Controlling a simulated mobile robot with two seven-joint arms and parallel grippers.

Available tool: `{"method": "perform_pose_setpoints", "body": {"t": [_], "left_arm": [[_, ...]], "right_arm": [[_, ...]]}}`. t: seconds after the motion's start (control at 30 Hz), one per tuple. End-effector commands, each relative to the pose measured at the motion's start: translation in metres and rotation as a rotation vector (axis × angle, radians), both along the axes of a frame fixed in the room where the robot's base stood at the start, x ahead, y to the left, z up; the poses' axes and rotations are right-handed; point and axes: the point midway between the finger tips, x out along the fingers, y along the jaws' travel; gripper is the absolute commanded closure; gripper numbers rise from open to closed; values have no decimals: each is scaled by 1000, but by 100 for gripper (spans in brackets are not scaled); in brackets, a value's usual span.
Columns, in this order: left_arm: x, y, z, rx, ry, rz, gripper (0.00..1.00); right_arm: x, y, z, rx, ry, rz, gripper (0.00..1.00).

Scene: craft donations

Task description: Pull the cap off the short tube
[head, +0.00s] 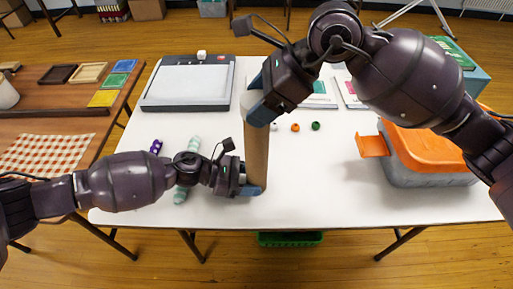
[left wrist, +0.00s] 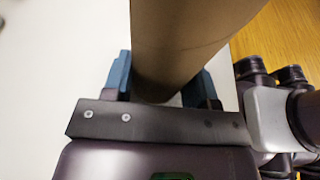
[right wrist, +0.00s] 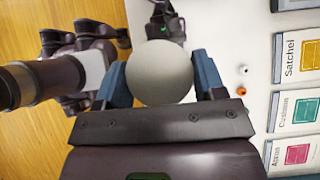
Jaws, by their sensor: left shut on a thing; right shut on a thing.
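A brown cardboard tube (head: 257,152) stands upright above the white table; its side fills the top of the left wrist view (left wrist: 190,40). My left gripper (head: 252,190) is shut around its lower end, with a blue finger on each side. My right gripper (head: 258,108) is at its upper end. In the right wrist view a round pale cap (right wrist: 161,72) sits between the blue fingers of my right gripper, and its face hides the tube. The right gripper covers the joint in the head view, so I cannot tell whether cap and tube are still joined.
A grey-framed pale board (head: 187,90) lies at the back left. A grey bin with an orange lid (head: 435,130) stands at the right. A pale green patterned roll (head: 182,192) lies behind my left arm. Small orange (head: 295,127) and green (head: 316,126) pieces lie mid-table.

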Motion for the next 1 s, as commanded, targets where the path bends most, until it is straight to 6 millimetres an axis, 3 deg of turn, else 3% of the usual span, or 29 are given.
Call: {"method": "perform_pose_setpoints", "body": {"t": [0.97,1.0], "left_arm": [[0,0,0,0,0,0,60],[0,0,0,0,0,0,46]], "right_arm": [[0,0,24,0,0,0,65],[0,0,24,0,0,0,65]]}}
